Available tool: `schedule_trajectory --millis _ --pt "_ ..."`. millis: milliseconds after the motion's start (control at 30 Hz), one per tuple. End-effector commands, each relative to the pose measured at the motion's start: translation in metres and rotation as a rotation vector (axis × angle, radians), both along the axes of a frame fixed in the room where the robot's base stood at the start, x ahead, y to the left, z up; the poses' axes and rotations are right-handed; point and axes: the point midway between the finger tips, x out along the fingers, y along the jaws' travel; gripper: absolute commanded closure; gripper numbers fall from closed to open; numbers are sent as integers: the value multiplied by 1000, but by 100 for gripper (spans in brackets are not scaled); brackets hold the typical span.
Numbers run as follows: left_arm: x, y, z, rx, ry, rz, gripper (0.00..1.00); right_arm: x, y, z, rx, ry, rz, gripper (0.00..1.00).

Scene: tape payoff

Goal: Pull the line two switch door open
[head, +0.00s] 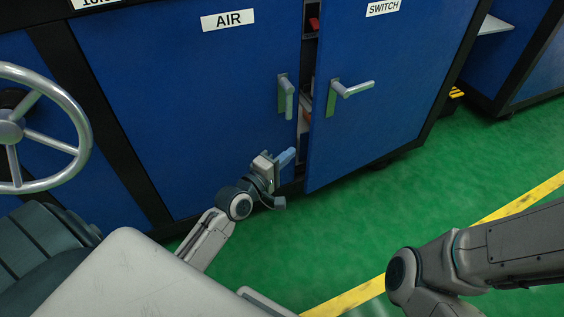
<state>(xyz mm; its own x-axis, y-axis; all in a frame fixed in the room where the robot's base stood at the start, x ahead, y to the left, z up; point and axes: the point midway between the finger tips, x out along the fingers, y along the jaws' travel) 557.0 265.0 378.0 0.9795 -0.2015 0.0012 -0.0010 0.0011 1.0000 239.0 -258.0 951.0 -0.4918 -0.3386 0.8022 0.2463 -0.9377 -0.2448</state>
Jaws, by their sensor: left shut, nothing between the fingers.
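The switch door (385,105) is a blue panel with a SWITCH label (383,8) at its top. It stands slightly ajar, with a narrow gap along its left edge. Its silver lever handle (345,92) sticks out near that edge. My left gripper (287,156) is shut and empty, low in front of the cabinet. It is below the handle and near the lower part of the gap. I cannot tell whether it touches the door edge. My right arm shows at the lower right, but its gripper is out of the picture.
The blue AIR door (200,100), with its own silver handle (286,97), is closed to the left. A metal handwheel (40,128) is at the far left. Red and light parts show in the gap. Green floor (410,200) with a yellow line (345,300) is clear in front.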

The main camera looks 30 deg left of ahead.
Motion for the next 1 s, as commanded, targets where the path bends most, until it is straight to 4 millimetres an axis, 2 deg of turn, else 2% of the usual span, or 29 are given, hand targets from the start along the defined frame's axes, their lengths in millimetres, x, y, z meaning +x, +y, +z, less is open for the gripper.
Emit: schedule_trajectory --millis 33,200,400,1000 --pt "11 -2 -3 -2 -5 1 100 -1 0 -6 0 -2 5 64" --pt "39 -8 -3 -3 -3 0 100 1 0 -15 -3 11 10 64" --pt "58 -12 -2 0 -1 0 100 4 1 -21 -6 27 13 64" --pt "64 -13 0 0 0 2 100 4 1 -20 -6 30 13 64"
